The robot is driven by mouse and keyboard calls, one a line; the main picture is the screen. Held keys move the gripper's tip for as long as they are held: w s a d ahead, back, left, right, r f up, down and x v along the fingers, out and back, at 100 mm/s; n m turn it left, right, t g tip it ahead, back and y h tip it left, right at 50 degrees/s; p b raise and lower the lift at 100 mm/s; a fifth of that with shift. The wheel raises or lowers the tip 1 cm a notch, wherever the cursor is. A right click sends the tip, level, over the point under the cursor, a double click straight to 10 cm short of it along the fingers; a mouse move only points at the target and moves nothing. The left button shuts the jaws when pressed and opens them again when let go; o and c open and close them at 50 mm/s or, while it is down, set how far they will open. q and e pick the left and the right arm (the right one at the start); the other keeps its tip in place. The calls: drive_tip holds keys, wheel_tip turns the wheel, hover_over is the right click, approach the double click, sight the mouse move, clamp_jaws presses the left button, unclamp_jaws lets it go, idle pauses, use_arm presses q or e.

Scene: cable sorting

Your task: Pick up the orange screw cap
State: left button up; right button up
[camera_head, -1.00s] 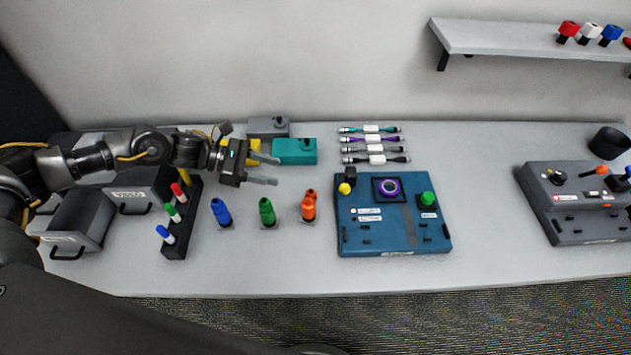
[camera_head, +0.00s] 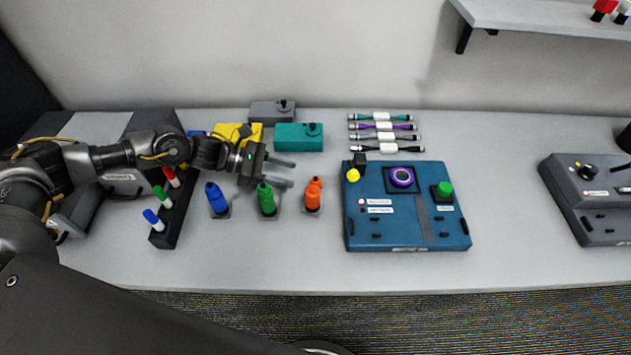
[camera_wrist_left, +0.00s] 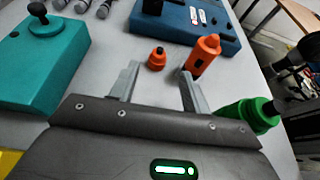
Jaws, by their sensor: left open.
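The orange screw cap (camera_head: 317,182) is a small orange piece with a dark base, standing on the table just behind a taller orange connector (camera_head: 313,200). In the left wrist view the cap (camera_wrist_left: 156,59) lies ahead of my left gripper (camera_wrist_left: 160,70), roughly between the lines of its two fingers. The taller orange connector (camera_wrist_left: 203,56) stands ahead of the right-hand finger there. In the head view my left gripper (camera_head: 293,173) is open and empty, pointing right, with its fingertips a little left of the cap. My right gripper is not in view.
Green (camera_head: 267,199) and blue (camera_head: 217,200) connectors stand left of the orange one, the green one close to the gripper. A teal box (camera_head: 299,138) is behind. A blue panel (camera_head: 380,235) lies to the right. Several cables (camera_head: 380,133) lie at the back.

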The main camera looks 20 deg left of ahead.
sight(313, 179)
use_arm(q)
drive_tip(key=x, duration=0.3)
drive_tip(key=shift+d+f+p, duration=0.1)
drive_tip(key=shift+d+p, duration=0.1)
drive_tip(key=shift+p, duration=0.2)
drive_tip(key=p+x, duration=0.3)
drive_tip(key=x, duration=0.1)
drive_tip(key=shift+w+d, duration=0.2)
drive_tip(key=shift+w+d+f, duration=0.1)
drive_tip(key=shift+d+f, duration=0.15)
drive_tip(key=shift+d, duration=0.1)
drive_tip(key=shift+a, duration=0.1)
drive_tip(key=c, duration=1)
